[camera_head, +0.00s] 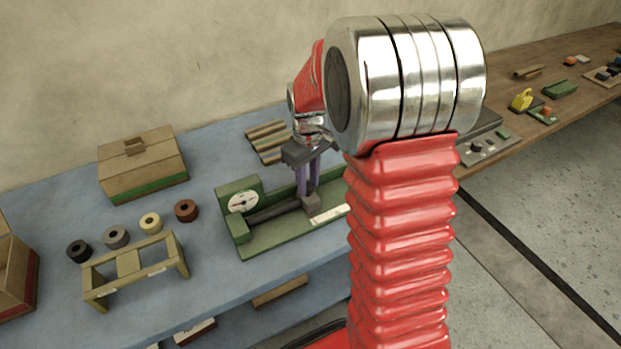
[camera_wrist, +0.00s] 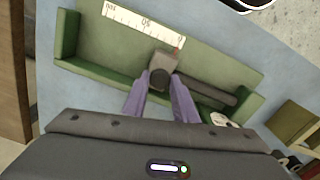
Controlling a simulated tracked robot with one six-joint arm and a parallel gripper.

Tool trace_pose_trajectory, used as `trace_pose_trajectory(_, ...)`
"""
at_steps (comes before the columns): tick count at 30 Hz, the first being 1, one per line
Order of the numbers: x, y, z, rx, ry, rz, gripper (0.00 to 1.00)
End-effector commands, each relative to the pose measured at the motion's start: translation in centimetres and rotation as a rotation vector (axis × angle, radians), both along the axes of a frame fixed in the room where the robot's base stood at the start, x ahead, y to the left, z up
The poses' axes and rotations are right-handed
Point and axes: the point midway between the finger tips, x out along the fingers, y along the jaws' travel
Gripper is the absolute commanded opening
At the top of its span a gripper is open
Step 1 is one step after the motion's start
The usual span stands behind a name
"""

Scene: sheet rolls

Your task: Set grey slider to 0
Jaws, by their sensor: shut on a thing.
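The grey slider (camera_head: 311,202) is a block on a dark bar of a green device (camera_head: 280,238). My gripper (camera_head: 307,188) comes down from above with its purple fingers shut on the slider. In the wrist view, the slider (camera_wrist: 160,66) sits between the fingertips (camera_wrist: 160,82). A white scale (camera_wrist: 146,22) runs along the device there, with its 0 at the right end. The slider stands beside that 0 end; a small reddish mark shows at its edge. My arm hides the device's right end in the head view.
A round white dial (camera_head: 243,202) stands at the device's left end. To the left are a wooden rack (camera_head: 129,266), several coloured rolls and a lidded box (camera_head: 142,165). Wooden strips (camera_head: 266,141) lie behind.

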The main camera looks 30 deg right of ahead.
Motion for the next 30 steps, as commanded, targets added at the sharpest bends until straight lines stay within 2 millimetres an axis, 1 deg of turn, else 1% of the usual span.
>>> trace_pose_trajectory(1, 0.2, 0.4, 0.1, 0.006, -0.005, -0.001, 0.0)
trace_pose_trajectory(8, 0.2, 0.5, 0.1, 0.008, -0.004, -0.001, 0.0)
trace_pose_trajectory(9, 0.2, 0.5, 0.1, 0.008, -0.004, -0.001, 0.28)
trace_pose_trajectory(16, 0.1, 0.3, 0.0, 0.005, -0.003, -0.003, 0.44)
trace_pose_trajectory(25, 0.0, 0.1, 0.1, 0.004, -0.002, -0.004, 0.44)
trace_pose_trajectory(30, 0.1, 0.1, 1.2, 0.003, -0.002, -0.004, 0.44)
